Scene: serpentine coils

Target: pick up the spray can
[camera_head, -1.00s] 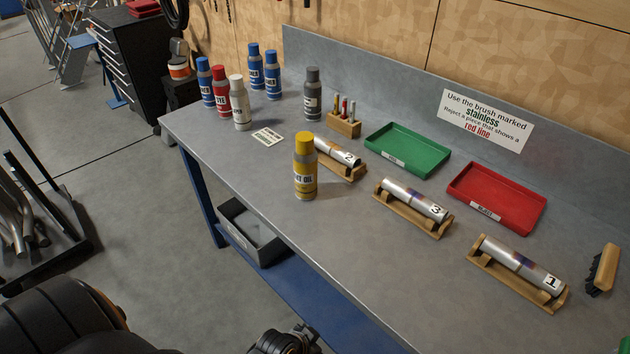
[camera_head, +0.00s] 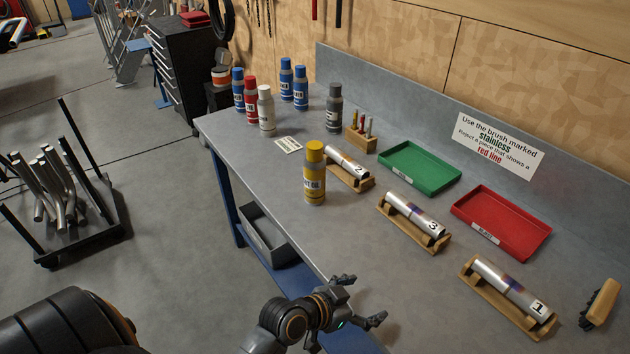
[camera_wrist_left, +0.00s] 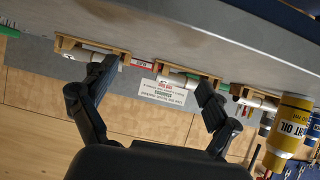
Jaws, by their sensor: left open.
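Several spray cans stand upright on the workbench. A yellow can (camera_head: 315,177) marked "OIL" stands alone near the front edge. A white can (camera_head: 266,112), a red can (camera_head: 251,102) and blue cans (camera_head: 286,80) are grouped at the back left, with a grey can (camera_head: 334,108) to their right. My left gripper (camera_head: 362,299) is open and empty by the bench's front edge, nearer the camera than the yellow can and apart from it. In the left wrist view the scene is upside down; the yellow can (camera_wrist_left: 288,128) is at the right, outside the open fingers (camera_wrist_left: 157,80). My right gripper is not in view.
The workbench (camera_head: 290,210) has a green tray (camera_head: 392,173), a red tray (camera_head: 468,222), numbered pipes on wooden cradles, a pen block (camera_head: 361,141) and a brush (camera_head: 601,300). A small card (camera_head: 288,145) lies behind the yellow can. A grey bin (camera_head: 262,235) is below.

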